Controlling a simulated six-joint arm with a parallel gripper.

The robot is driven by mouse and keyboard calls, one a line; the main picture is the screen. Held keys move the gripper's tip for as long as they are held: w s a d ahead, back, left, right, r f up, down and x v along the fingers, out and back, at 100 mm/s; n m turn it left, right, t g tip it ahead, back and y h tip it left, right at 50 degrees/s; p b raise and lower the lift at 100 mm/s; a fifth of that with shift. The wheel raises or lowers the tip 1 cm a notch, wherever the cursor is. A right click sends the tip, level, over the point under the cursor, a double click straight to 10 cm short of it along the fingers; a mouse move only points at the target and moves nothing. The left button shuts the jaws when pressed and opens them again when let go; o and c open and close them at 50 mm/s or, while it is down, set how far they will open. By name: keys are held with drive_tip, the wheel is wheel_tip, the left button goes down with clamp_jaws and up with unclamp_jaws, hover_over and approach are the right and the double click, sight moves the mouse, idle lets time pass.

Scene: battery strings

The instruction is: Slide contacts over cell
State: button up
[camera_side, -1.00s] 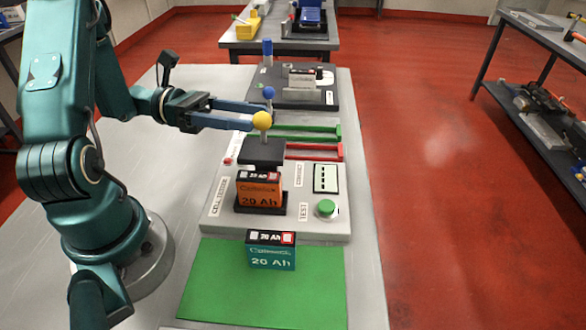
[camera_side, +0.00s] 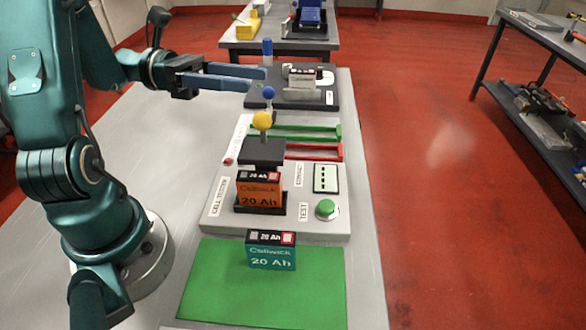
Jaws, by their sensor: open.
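The orange 20 Ah cell (camera_side: 258,192) stands upright in the dark cradle of the cell tester (camera_side: 222,215). A dark contact block (camera_side: 262,152) with a yellow ball knob (camera_side: 262,121) on a post is at the cell's back edge; I cannot tell whether it touches the terminals. The tester's display (camera_side: 325,178) shows dashes, beside a green test button (camera_side: 326,208).
A teal 20 Ah cell (camera_side: 271,250) stands on the green mat (camera_side: 205,290) in front of the tester. Green (camera_side: 310,134) and red (camera_side: 315,151) rails lie behind the display. A dark fixture (camera_side: 320,98) holding a grey cell stands farther back.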

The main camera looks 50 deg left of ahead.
sight(269, 123)
drive_tip(key=f+m+g, duration=0.1)
drive_tip(key=f+m, duration=0.1)
drive_tip(key=f+m+g+h, duration=0.1)
drive_tip(key=m+g, duration=0.1)
drive_tip(key=m, duration=0.1)
drive_tip(key=w+f+m+g+h, duration=0.1)
drive_tip(key=f+m+g, duration=0.1)
drive_tip(key=shift+w+d+f, duration=0.1)
drive_tip(key=shift+d+f, duration=0.1)
drive_tip(key=shift+f, duration=0.1)
drive_tip(key=shift+d+f+m+g+h, duration=0.15)
drive_tip(key=shift+f+m+g+h, duration=0.15)
drive_tip(key=shift+f+m+g, duration=0.5)
drive_tip(key=shift+w+d+r, duration=0.1)
drive_tip(key=shift+w+d, duration=0.05)
drive_tip(key=shift+d, duration=0.65)
drive_tip(key=shift+w+d+r, duration=0.1)
drive_tip(key=shift+w+d, duration=0.1)
drive_tip(key=shift+d, duration=0.65)
drive_tip(key=shift+w+d+r, duration=0.1)
drive_tip(key=shift+w+d, duration=0.05)
drive_tip(key=shift+d, duration=0.65)
clamp_jaws()
